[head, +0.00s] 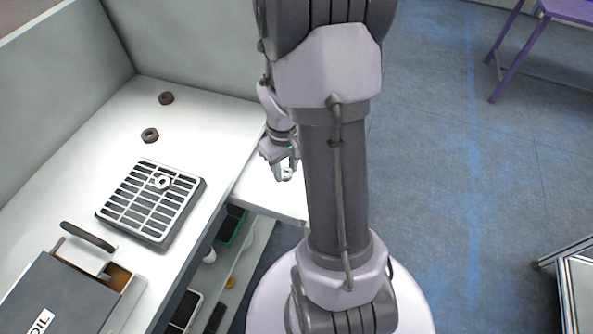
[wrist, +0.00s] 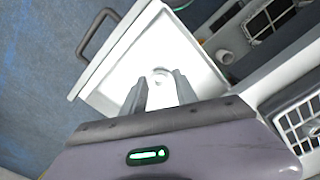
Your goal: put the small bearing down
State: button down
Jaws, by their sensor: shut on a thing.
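The small bearing (wrist: 160,77) is a pale ring at the tips of my gripper's two dark fingers in the wrist view. My gripper (head: 284,172) is shut on it; in the head view the bearing (head: 287,174) shows as a small white spot at the fingertips. Below them is an open white drawer (head: 262,187), also in the wrist view (wrist: 110,88), with a dark handle at its front. The bearing looks white against white, so its height above the drawer floor is hard to tell. My arm hides the drawer's right part in the head view.
Two dark rings (head: 166,98) (head: 150,135) lie farther back. A grey box (head: 62,298) is at front left. Shelves with bins (head: 232,226) are below the bench.

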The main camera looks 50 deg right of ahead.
aim_at(288, 194)
jog(key=shift+m, duration=0.3)
notch_tip(288, 194, down, 10)
jog(key=b, duration=0.4)
jog(key=shift+d+f+b, duration=0.15)
jog(key=shift+f+b, duration=0.1)
jog(key=shift+b, duration=0.1)
jog(key=shift+r, duration=0.2)
jog(key=shift+f, duration=0.15)
jog(key=c, duration=0.9)
grip_release()
jog(key=shift+c, duration=0.2)
